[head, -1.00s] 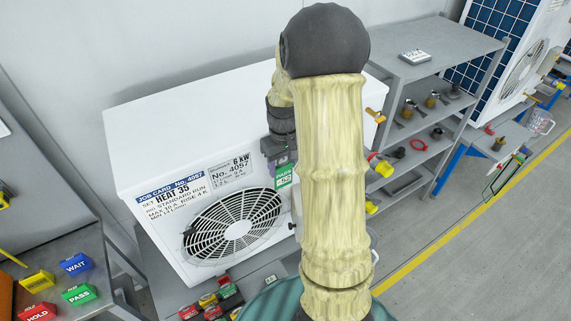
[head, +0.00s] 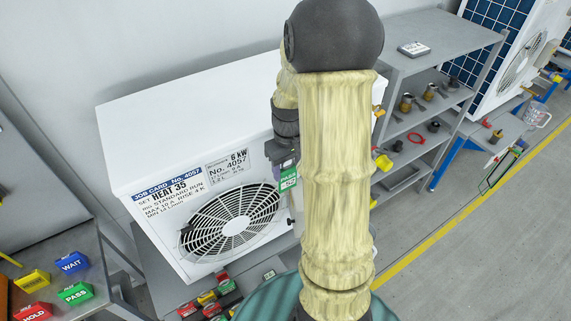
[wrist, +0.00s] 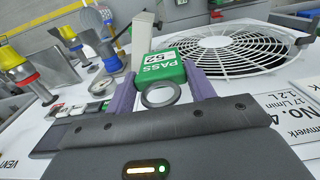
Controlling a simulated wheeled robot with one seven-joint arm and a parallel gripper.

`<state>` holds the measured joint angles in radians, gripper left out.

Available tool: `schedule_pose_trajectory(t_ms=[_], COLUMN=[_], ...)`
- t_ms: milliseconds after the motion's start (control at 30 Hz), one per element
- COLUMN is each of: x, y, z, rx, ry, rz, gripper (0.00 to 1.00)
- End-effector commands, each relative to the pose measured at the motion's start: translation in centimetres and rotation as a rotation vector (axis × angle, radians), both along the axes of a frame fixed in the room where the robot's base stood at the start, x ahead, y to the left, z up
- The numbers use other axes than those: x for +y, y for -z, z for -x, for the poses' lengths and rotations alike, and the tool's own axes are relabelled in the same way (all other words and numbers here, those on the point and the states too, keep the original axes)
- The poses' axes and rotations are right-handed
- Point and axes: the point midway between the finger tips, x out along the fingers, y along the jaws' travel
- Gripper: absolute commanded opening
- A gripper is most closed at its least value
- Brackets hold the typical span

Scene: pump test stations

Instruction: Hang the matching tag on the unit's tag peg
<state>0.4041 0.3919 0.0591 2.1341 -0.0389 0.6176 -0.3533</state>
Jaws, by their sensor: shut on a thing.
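The unit is a white box (head: 150,115) with a round fan grille (head: 236,224) and a job card (head: 168,186) reading "HEAT 35", No. 4057. My gripper (head: 285,165) is at the right part of its front. It is shut on a green PASS tag (head: 288,178), which hangs below it to the right of the grille. In the wrist view the green tag (wrist: 162,62) and its grey ring (wrist: 160,95) lie between the fingers, with the grille (wrist: 232,48) beyond. I cannot make out the tag peg with certainty; my arm hides part of the unit's right side.
Blue WAIT (head: 72,262), green PASS (head: 75,293), yellow (head: 33,280) and red HOLD (head: 32,312) blocks sit on the left bench. Valves with yellow and red parts (wrist: 22,72) show in the wrist view. A grey shelf (head: 440,45) stands to the right.

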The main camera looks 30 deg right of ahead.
Motion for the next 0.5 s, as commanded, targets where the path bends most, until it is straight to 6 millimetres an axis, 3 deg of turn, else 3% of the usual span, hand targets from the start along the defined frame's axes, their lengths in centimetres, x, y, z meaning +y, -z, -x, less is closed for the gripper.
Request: schedule_pose_trajectory(t_ms=[500], x=[-0.1], y=[0.0], z=[2.1], rx=[-0.001], ry=[0.002], rz=[0.001], gripper=[0.32])
